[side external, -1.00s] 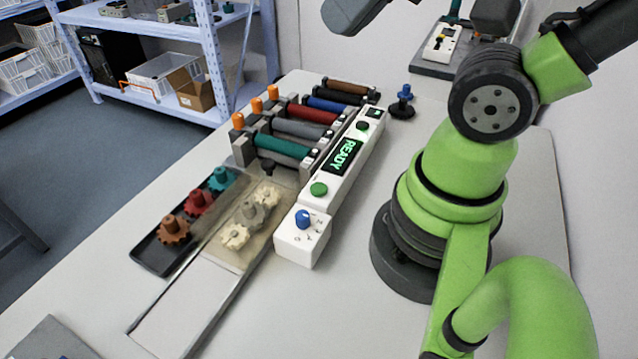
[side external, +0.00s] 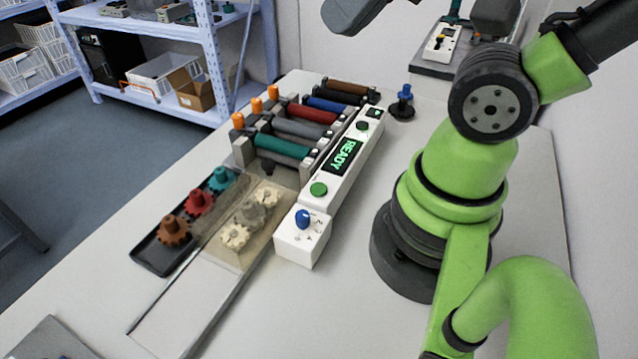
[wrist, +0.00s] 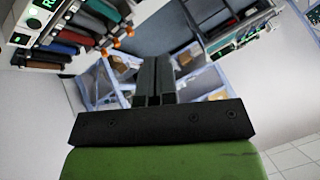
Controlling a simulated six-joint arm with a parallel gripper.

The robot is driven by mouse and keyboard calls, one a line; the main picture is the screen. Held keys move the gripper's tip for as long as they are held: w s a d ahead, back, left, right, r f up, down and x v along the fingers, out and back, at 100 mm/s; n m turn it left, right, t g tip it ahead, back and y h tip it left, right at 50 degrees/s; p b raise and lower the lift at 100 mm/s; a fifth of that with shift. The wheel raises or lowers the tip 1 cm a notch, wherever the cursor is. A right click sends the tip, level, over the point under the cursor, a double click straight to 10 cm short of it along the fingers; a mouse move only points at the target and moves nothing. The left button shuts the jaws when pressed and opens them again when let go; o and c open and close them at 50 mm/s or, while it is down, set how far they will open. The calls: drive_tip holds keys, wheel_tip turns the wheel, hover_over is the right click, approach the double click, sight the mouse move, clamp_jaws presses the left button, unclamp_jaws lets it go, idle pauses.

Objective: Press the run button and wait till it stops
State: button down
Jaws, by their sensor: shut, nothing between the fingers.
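The printer's white control panel (side external: 333,178) shows a lit display (side external: 343,156) reading READY in green. I cannot read which is the run button. A white box with a blue knob (side external: 303,218) stands at the panel's near end. In the wrist view my gripper (wrist: 154,62) is shut and empty, in the air and apart from the panel.
Colored rollers (side external: 283,145) lie beside the panel. A dark tray (side external: 150,258) holds brown, red and teal gears; pale gears (side external: 236,236) lie on a plate beside it. A blue-topped knob (side external: 404,92) stands behind the panel. Shelves (side external: 160,28) stand beyond the table.

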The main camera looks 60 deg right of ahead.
idle(0.4)
drive_tip(key=m+g+y, duration=0.7)
drive_tip(key=m+g, duration=0.1)
drive_tip(key=m, duration=1.4)
hover_over(316, 185)
wheel_tip(316, 185, down, 14)
drive_tip(key=shift+f, duration=4.35)
drive_tip(key=shift+f, duration=0.4)
